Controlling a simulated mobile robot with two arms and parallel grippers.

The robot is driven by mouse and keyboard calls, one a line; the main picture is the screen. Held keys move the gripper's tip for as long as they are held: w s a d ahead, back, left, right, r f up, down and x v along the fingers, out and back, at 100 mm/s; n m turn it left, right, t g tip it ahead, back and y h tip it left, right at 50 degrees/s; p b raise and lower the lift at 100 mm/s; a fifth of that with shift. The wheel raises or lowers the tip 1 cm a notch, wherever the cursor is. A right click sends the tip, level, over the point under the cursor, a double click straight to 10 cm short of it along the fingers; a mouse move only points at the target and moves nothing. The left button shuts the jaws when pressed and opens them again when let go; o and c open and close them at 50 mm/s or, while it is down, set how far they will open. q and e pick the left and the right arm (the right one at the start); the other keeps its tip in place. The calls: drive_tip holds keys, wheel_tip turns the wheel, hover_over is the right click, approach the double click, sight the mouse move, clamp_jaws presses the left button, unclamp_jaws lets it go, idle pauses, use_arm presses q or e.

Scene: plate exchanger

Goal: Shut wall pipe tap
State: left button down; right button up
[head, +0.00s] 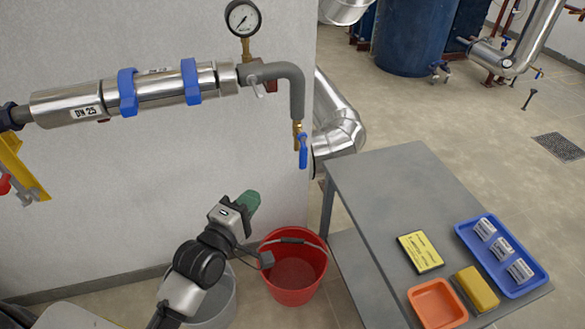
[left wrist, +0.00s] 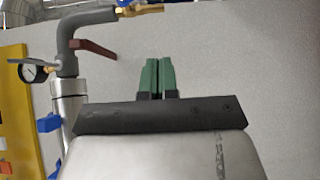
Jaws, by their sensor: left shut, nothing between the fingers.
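A brass tap with a blue lever (head: 303,150) sits at the lower end of the grey bent wall pipe (head: 297,95). Its lever hangs straight down, in line with the pipe. A dark red lever (left wrist: 95,47) also sits on this grey pipe in the left wrist view. My left gripper (head: 248,202) has green fingers, shut and empty, in front of the wall, below and left of the blue lever and apart from it. Its fingertips (left wrist: 159,80) point toward the wall in the left wrist view and touch nothing. My right gripper is out of view.
A pressure gauge (head: 243,18) stands above the steel pipe with blue clamps (head: 127,92). A red bucket (head: 292,266) stands below the tap, beside a grey bucket (head: 216,300). A grey table (head: 375,200) at right bears a blue tray (head: 535,283) and an orange tray (head: 438,304).

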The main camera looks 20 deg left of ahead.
use_arm(q)
drive_tip(key=b, duration=0.2)
approach(303, 152)
drive_tip(key=w+a+f, duration=0.3)
drive_tip(key=w+a, duration=0.1)
drive_tip(key=w+d, duration=0.1)
drive_tip(key=d, duration=0.1)
drive_tip(key=w+d, duration=0.1)
drive_tip(key=w, duration=0.1)
drive_tip(key=shift+w+d+f, duration=0.1)
drive_tip(key=shift+d+f, duration=0.1)
drive_tip(key=shift+d, duration=0.2)
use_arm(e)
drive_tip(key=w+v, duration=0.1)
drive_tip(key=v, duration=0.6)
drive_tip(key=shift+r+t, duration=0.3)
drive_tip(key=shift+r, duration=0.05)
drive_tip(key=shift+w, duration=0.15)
